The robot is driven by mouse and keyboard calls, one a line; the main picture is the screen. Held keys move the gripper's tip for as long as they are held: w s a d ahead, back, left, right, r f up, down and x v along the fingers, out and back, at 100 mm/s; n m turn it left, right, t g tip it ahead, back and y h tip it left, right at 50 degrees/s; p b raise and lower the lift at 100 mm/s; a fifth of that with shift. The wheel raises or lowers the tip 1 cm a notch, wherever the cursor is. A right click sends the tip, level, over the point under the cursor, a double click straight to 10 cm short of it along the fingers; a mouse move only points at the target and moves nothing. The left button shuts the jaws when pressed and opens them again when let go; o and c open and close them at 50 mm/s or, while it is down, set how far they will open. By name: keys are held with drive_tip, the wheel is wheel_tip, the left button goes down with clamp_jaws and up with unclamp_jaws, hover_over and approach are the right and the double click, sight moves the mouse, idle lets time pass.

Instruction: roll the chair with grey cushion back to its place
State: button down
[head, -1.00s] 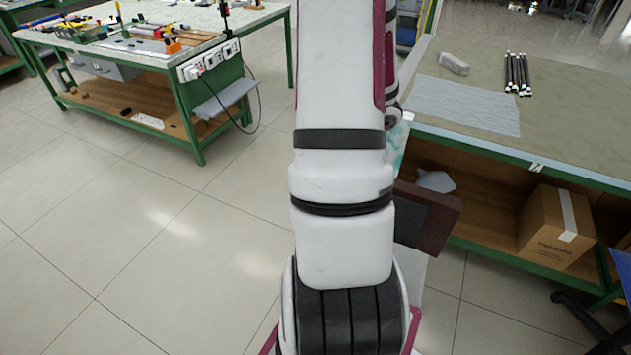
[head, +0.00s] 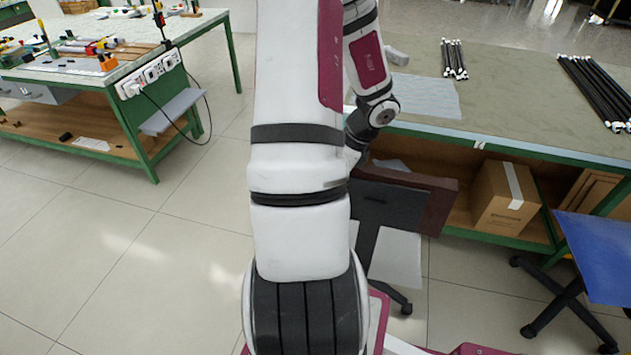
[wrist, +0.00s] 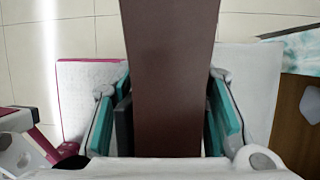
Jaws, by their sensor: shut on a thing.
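The chair (head: 435,200) shows in the head view just right of my arm, in front of the right bench. It has a dark brown backrest with a dark panel, a pale grey cushion (head: 397,258) and a black castor leg. My arm hides part of it. In the wrist view, my gripper (wrist: 170,115) has its teal-padded fingers on either side of the brown backrest (wrist: 168,60), shut on it. Pale grey surface, seemingly the cushion (wrist: 252,75), shows beyond the backrest. The fingertips are hidden in the head view.
The right bench (head: 420,125) has a lower shelf with a cardboard box (head: 503,198); black rods lie on top. A blue chair (head: 600,250) stands at the right, near the bench. A green-legged workbench (head: 145,130) stands at the left. Tiled floor between is clear.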

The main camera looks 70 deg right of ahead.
drive_tip(key=shift+s+d, duration=0.1)
drive_tip(key=shift+s, duration=0.15)
drive_tip(key=s+d+p, duration=0.2)
drive_tip(key=s+d, duration=0.2)
drive_tip(key=s, duration=0.6)
drive_tip(key=s+d+p, duration=0.2)
drive_tip(key=s+d, duration=0.3)
drive_tip(key=s, duration=0.5)
idle(0.4)
drive_tip(key=shift+d, duration=0.1)
